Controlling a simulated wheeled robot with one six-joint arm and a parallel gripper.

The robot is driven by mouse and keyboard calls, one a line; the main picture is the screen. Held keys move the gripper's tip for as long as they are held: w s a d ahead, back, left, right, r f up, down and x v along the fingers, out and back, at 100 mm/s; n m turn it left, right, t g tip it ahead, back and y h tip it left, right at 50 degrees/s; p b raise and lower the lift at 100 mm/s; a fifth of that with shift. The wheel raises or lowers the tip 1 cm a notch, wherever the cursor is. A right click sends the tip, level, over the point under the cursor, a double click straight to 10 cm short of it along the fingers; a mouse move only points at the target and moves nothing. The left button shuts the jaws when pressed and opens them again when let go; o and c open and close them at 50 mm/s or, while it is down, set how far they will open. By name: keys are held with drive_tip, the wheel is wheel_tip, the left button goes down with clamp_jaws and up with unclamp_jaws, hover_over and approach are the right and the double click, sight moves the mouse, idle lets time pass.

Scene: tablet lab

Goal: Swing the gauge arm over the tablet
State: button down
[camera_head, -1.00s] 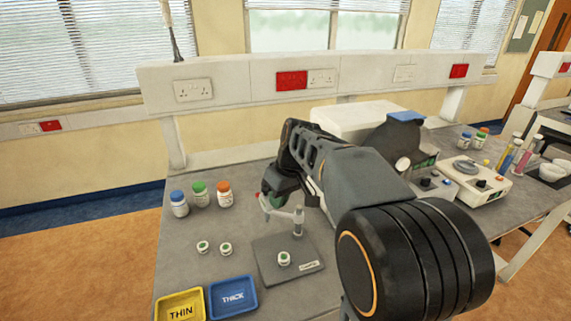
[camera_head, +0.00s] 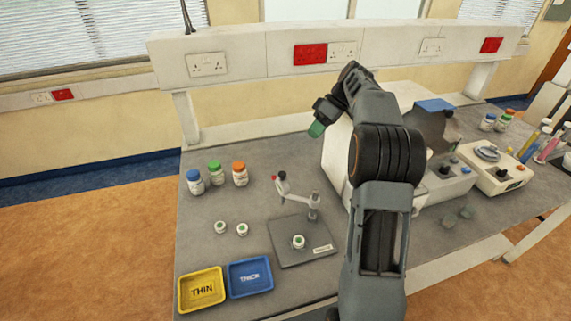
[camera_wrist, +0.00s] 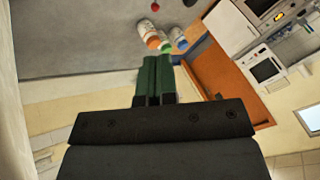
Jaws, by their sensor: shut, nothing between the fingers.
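Two more tablets (camera_head: 231,229) lie left of the plate. A yellow THIN tray (camera_head: 181,303) and blue THICK tray (camera_head: 233,291) are at the front left. Three capped bottles (camera_head: 216,177) stand behind. A white instrument (camera_head: 337,165) is right of the gauge.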

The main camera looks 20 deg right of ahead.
drive_tip(key=shift+d+f, duration=0.1)
drive_tip(key=shift+d, duration=0.05)
drive_tip(key=s+a+f+p, duration=0.2)
drive_tip(key=a+f+p, duration=0.1)
drive_tip(key=a+f, duration=0.5)
drive_tip(key=shift+a+f, duration=0.4)
drive_tip(key=shift+f, duration=0.1)
drive_tip(key=shift+s, duration=0.1)
